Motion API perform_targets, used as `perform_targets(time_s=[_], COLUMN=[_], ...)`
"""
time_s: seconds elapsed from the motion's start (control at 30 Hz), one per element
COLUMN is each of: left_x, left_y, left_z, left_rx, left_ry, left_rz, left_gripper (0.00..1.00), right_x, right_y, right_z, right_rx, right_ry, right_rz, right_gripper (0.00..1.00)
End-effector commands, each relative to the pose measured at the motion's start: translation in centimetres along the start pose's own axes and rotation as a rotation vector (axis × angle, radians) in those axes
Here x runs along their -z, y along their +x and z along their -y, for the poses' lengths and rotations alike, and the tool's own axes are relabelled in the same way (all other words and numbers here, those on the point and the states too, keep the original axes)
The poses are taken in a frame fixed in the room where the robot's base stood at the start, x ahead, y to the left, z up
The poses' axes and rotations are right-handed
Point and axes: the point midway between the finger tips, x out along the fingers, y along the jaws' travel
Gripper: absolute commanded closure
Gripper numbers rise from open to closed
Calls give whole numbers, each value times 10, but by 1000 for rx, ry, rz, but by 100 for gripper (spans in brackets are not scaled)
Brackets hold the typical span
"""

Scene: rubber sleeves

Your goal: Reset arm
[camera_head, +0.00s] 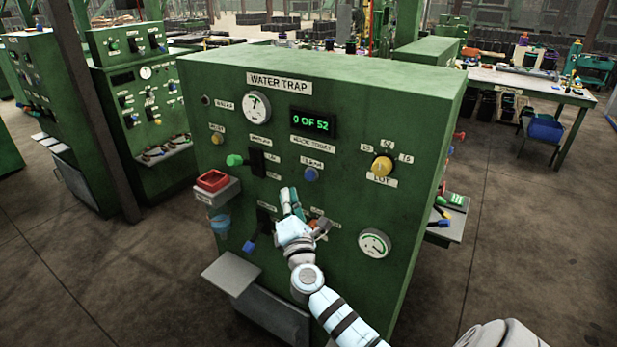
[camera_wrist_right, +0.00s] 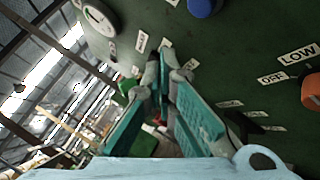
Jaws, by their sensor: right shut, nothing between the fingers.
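My right arm reaches in from the bottom of the head view. Its right gripper (camera_head: 289,196) is in front of the green water trap cabinet (camera_head: 345,85), below the blue button (camera_head: 310,174). In the right wrist view the teal fingers of the right gripper (camera_wrist_right: 165,60) come together at their tips with nothing between them. The cabinet face fills the upper right there, with a blue knob (camera_wrist_right: 203,7) and an orange knob (camera_wrist_right: 311,92). Whether the fingertips touch the panel cannot be told. My left gripper is out of view.
Another green cabinet (camera_head: 145,110) stands at left, a workbench (camera_head: 530,82) behind right. Floor is open at right.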

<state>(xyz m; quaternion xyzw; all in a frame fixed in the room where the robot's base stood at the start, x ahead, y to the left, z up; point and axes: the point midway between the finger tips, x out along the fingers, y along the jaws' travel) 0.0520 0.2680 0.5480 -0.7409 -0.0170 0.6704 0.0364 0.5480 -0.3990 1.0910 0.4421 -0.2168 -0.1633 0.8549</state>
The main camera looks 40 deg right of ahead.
Motion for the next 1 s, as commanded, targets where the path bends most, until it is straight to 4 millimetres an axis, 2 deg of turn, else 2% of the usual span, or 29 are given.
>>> perform_targets(time_s=[0.43, 0.5, 0.53, 0.57, 0.67, 0.7, 0.77, 0.8, 0.87, 0.9, 0.97, 1.0], left_x=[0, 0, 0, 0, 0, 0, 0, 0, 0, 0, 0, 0], left_y=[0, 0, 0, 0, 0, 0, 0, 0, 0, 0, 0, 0], left_z=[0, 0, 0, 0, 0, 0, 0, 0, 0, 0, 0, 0], left_rx=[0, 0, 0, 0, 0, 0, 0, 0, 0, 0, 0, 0], left_ry=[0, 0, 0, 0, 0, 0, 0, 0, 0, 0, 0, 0], left_rz=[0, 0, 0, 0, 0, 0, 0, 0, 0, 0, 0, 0], left_gripper=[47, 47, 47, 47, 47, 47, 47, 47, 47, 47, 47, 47], right_x=[0, 4, 11, 19, 61, 80, 109, 125, 145, 155, 165, 169], right_y=[0, 0, 0, -1, -17, -33, -68, -96, -144, -179, -236, -276], right_z=[0, 1, 8, 20, 81, 114, 166, 199, 245, 273, 311, 333], right_rx=[0, 3, 25, 58, 243, 344, 514, 630, 800, 911, 1072, 1173], right_ry=[5, 78, 141, 200, 448, 551, 704, 799, 927, 1003, 1101, 1157], right_rz=[0, -19, -42, -68, -159, -188, -211, -209, -184, -153, -85, -30], right_gripper=[100, 100, 100, 100, 100, 100, 100, 100, 100, 100, 100, 100])
